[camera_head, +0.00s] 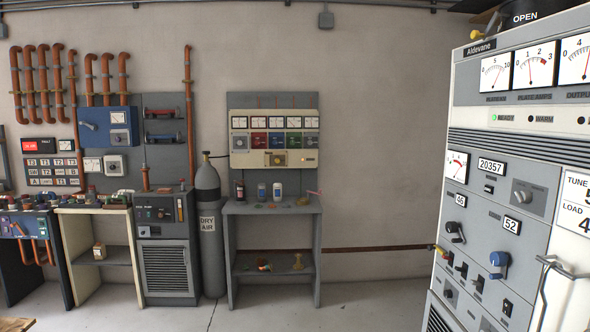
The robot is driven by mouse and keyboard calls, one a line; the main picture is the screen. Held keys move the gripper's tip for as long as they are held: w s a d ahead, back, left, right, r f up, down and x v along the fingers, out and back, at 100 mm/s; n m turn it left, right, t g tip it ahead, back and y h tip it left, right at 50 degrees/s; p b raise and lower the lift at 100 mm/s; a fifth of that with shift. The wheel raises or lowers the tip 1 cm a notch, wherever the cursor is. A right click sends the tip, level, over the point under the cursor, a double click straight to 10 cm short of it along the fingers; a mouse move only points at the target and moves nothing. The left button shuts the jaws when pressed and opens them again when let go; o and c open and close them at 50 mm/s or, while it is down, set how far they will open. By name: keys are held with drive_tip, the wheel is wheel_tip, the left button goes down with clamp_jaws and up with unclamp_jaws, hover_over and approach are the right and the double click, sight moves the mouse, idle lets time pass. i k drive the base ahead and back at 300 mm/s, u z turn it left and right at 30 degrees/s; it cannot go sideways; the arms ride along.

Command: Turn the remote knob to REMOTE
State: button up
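No knob in view carries a readable REMOTE label, so I cannot tell which one is the remote knob. The tall grey Aldevane rack (500,150) at the right has a grey rotary knob (521,196), a black knob (455,232) and a blue knob (499,262). A cream wall panel (240,160) at centre has a small knob on a yellow plate (279,159). A blue wall box (95,127) and a grey knob box (114,165) hang at the left. Their knob settings are too small to read. My gripper is not in view.
A dry air cylinder (208,190) stands beside a grey bench (272,208) holding bottles. A grey cabinet (165,227) and a cream bench (92,211) stand left. A metal handle (556,268) sticks out from the rack. The floor (375,303) between bench and rack is clear.

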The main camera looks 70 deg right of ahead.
sight(525, 197)
drive_tip(key=z, duration=1.5)
drive_tip(key=i, duration=0.15)
drive_tip(key=z, duration=2.2)
drive_tip(key=i, duration=1.2)
drive_tip(key=z, duration=0.4)
